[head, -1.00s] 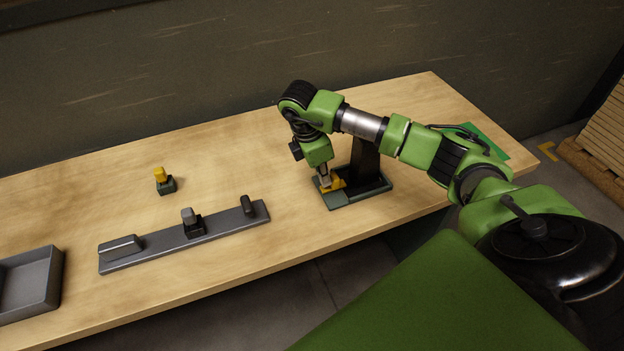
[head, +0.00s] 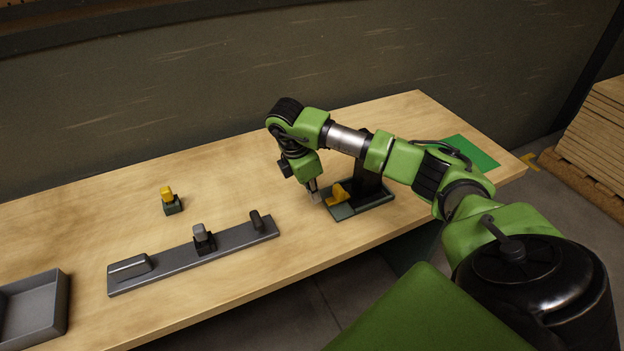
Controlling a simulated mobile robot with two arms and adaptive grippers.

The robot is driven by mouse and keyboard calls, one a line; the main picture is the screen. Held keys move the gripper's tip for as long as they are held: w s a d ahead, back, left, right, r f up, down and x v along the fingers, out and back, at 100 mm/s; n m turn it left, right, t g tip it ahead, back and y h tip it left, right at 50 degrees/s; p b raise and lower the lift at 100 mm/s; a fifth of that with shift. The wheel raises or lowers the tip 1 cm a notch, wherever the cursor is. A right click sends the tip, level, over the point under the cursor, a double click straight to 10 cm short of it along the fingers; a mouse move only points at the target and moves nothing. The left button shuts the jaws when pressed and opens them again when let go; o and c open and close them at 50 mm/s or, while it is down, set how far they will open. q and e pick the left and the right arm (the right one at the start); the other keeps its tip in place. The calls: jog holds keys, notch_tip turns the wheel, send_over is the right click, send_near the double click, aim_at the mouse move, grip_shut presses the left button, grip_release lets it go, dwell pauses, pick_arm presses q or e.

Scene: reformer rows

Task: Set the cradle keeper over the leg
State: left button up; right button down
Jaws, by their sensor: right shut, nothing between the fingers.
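A yellow piece (head: 338,194) sits on the dark base (head: 345,212) of a black upright stand on the bench. My right gripper (head: 315,196) is shut and empty, pointing down just left of the yellow piece and close to the base's left edge. A second yellow piece (head: 166,193) sits on a small dark green block (head: 173,206) further left. A long grey rail (head: 180,262) carries a low grey block, a dark holder with a grey top (head: 203,238) and a dark upright peg (head: 257,220). I cannot tell which part is the keeper. My left gripper is not in view.
A grey tray (head: 66,300) is at the bench's left front. A green mat (head: 470,152) lies at the right end, partly behind my arm. The wooden bench top (head: 240,170) is clear at the back. Stacked boards (head: 595,145) stand on the floor at the right.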

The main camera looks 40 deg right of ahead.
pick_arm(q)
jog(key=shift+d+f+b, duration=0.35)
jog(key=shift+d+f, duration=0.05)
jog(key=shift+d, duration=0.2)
pick_arm(e)
jog(key=v, duration=0.9)
jog(key=shift+d, duration=0.4)
jog(key=shift+r, duration=0.15)
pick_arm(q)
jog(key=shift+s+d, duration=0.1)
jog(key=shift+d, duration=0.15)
pick_arm(e)
jog(key=shift+s, duration=0.1)
